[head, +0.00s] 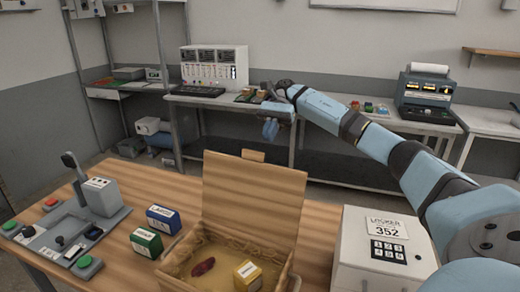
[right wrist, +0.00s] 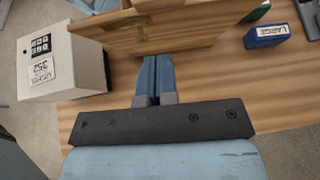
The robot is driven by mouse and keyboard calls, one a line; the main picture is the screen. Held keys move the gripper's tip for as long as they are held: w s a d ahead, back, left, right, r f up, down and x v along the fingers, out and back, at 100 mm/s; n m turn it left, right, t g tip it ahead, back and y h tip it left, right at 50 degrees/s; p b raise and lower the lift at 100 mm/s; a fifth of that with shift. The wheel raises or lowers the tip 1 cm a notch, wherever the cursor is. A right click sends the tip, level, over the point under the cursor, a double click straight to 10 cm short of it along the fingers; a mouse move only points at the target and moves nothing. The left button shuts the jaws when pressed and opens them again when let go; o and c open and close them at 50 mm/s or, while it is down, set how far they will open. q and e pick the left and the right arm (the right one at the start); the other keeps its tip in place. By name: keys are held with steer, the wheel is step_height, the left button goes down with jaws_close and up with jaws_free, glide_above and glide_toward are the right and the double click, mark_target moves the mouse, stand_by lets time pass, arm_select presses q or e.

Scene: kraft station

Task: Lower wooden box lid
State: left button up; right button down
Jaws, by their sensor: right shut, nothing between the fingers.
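The wooden box (head: 225,245) stands on the wooden table with its lid (head: 252,200) raised nearly upright at the back. A dark red item (head: 203,267) and a yellow box (head: 247,275) lie inside it. My right gripper (head: 270,129) is above and beyond the lid's top edge, its fingers pointing down. In the right wrist view its fingers (right wrist: 152,80) are shut together and empty, close to the lid (right wrist: 185,35); I cannot tell if they touch it. My left gripper is not in view.
A white locker box (head: 382,250) stands right of the wooden box, close to my right arm. Blue (head: 163,220) and green (head: 142,240) boxes and a lever panel (head: 70,232) are on the left. A bench (head: 335,127) with equipment runs along the wall behind.

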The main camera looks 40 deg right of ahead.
mark_target(255, 156)
steer(key=a, duration=0.1)
steer(key=s+a+p, duration=0.1)
steer(key=a, duration=0.1)
steer(key=s+a+p, duration=0.1)
steer(key=shift+a+f, duration=0.25)
steer(key=shift+a, duration=0.05)
steer(key=shift+s+a, duration=0.25)
steer(key=shift+a, duration=0.35)
steer(key=shift+a, duration=0.1)
